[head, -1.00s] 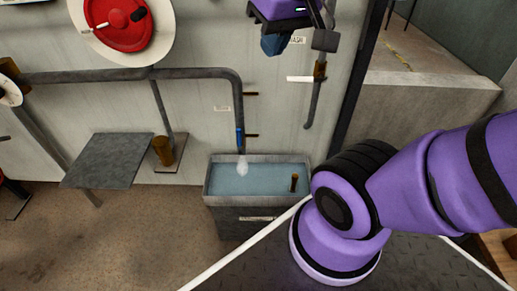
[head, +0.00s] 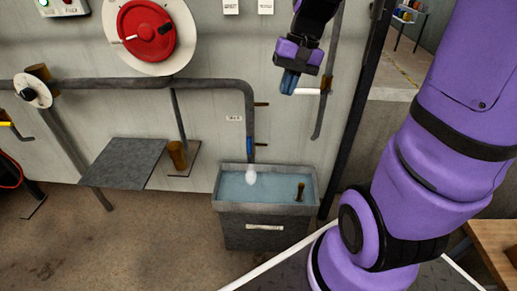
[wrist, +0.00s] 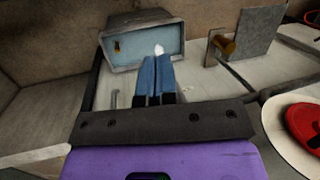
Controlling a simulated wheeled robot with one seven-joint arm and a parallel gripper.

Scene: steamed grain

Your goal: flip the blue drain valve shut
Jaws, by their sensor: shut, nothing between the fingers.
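The blue drain valve (head: 249,146) is a small blue lever, upright along the lower end of the grey pipe. White water (head: 251,175) comes from the pipe end below it. My gripper (head: 289,86) is up and to the right of the valve, apart from it, with its blue fingers pointing down. In the wrist view the two fingers (wrist: 155,78) lie side by side, shut and empty. The water shows just past their tips there, but I cannot make out the valve lever.
A grey water tank (head: 265,228) stands under the pipe end. A second pipe with a white handle (head: 307,91) is right beside my gripper. A red wheel (head: 147,30) is on the wall at upper left. A grey shelf plate (head: 123,163) juts out at left.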

